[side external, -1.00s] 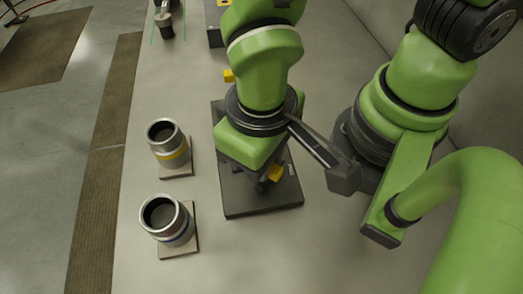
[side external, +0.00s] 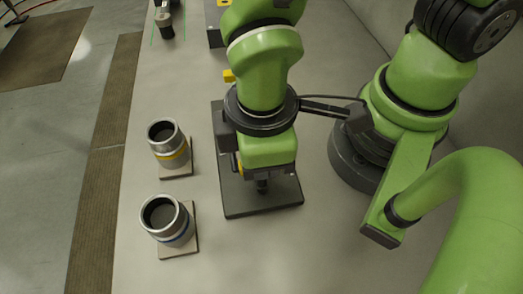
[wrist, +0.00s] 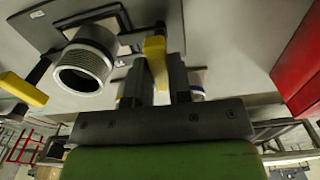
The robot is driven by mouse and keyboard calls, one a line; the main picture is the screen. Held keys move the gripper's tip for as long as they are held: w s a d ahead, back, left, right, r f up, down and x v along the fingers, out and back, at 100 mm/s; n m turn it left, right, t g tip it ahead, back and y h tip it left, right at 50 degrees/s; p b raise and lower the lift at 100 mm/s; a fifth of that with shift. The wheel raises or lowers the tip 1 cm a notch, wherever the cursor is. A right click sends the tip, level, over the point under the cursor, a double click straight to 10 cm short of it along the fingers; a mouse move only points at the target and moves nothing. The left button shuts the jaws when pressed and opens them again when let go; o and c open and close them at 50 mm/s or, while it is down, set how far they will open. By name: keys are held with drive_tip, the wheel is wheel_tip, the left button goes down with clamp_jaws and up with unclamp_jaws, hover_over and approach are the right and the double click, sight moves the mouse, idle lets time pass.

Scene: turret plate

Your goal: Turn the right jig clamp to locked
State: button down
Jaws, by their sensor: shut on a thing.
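The dark jig plate (side external: 235,205) lies under my gripper in the side view, and part of it shows at the top left of the wrist view (wrist: 40,28). My gripper (wrist: 155,80) is shut on a yellow clamp handle (wrist: 155,60), low over the near half of the plate. In the side view a yellow piece (side external: 240,165) shows at the left edge of my gripper; the rest is hidden behind my wrist. A second yellow clamp handle (wrist: 22,88) is at the far left of the wrist view. A threaded grey cylinder (wrist: 84,68) stands between the two handles.
A metal cup with a yellow band (side external: 168,145) and one with a blue band (side external: 167,221) stand on pads left of the plate. Another yellow piece (side external: 229,76) is at the plate's far end. A red object (wrist: 302,60) is at the wrist view's right.

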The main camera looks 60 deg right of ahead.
drive_tip(key=shift+n, duration=0.3)
drive_tip(key=c, duration=1)
unclamp_jaws()
drive_tip(key=shift+c, duration=0.2)
wheel_tip(320, 180, up, 10)
drive_tip(key=d+r+m+t+y, duration=0.1)
drive_tip(key=d+r+m+t, duration=0.2)
drive_tip(key=d+r+m, duration=0.2)
drive_tip(key=w+d+r+m+t+y, duration=0.1)
drive_tip(key=d+r+m+t, duration=0.3)
drive_tip(key=d+r+m, duration=0.2)
drive_tip(key=d+m, duration=0.2)
drive_tip(key=d, duration=0.2)
drive_tip(key=shift+w+d+r, duration=0.15)
drive_tip(key=shift+d+r, duration=0.15)
drive_tip(key=shift+d, duration=0.1)
